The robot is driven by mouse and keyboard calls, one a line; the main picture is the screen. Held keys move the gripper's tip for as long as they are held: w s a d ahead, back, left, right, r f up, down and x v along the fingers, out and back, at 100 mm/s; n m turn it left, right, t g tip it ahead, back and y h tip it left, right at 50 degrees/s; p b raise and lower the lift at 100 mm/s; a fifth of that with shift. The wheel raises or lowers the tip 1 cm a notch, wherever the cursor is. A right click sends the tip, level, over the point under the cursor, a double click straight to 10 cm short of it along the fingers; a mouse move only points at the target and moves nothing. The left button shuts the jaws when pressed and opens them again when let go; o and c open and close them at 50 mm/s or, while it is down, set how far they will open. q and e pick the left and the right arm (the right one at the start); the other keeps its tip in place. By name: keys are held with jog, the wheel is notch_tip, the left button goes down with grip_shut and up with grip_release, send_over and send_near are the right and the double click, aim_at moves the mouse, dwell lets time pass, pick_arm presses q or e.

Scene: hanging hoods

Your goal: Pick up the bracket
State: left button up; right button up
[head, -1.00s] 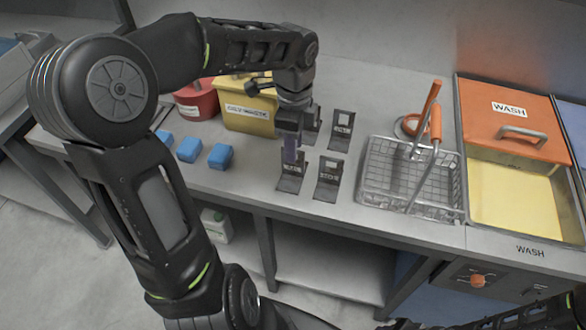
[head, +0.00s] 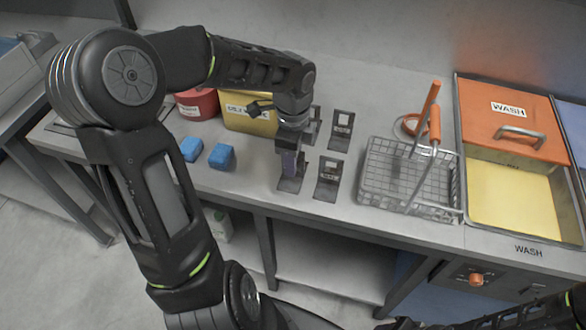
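Several dark L-shaped brackets stand on the grey bench in the head view. My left gripper (head: 289,160) points down at the front-left bracket (head: 290,184) and covers most of its upright plate. I cannot tell whether the fingers are open or closed on the plate. Another bracket (head: 328,180) stands just right of it, with one bracket (head: 341,130) behind that and one (head: 314,124) partly hidden behind my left wrist. My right gripper is not in view; part of my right arm shows at the lower right corner.
A wire basket (head: 408,178) with orange handles stands right of the brackets. Beyond it are a yellow wash basin (head: 515,205) and its orange lid (head: 505,120). Blue blocks (head: 221,156), a yellow bin (head: 248,124) and a red container (head: 194,106) are left of the brackets.

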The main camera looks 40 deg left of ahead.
pick_arm(q)
grip_shut()
dwell(1.4)
